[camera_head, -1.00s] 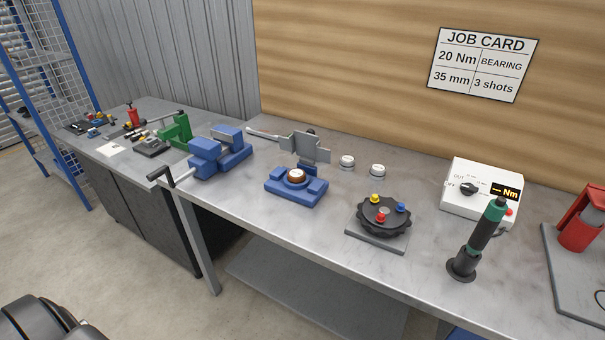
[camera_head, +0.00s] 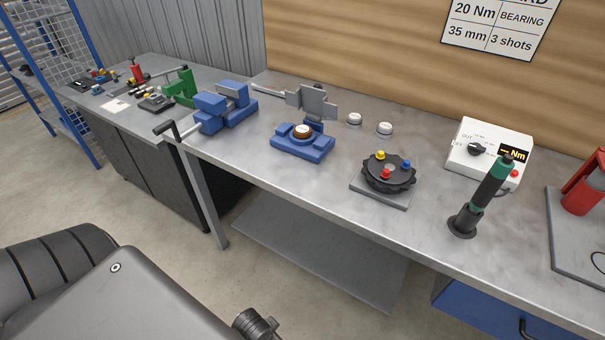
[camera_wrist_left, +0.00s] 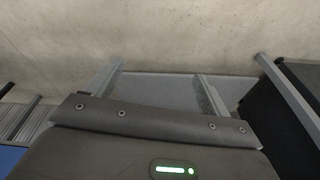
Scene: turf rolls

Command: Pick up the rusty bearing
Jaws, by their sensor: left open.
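The rusty bearing (camera_head: 302,131), a small brown ring with a pale centre, sits in the blue fixture (camera_head: 303,147) on the workbench in the head view. A grey plate-like part stands just behind it. My left gripper (camera_wrist_left: 159,77) shows in the left wrist view with its two fingers apart and nothing between them. It is over floor and the bench's lower shelf, away from the bearing. The head view shows part of my arm at the lower left, but not the fingers. My right gripper is not in view.
Two pale round parts (camera_head: 354,118) lie right of the fixture. A black dial with coloured knobs (camera_head: 388,171), a green-black tool (camera_head: 486,196) and a white torque box (camera_head: 490,146) stand farther right. A blue vise (camera_head: 225,106) with a projecting handle is left.

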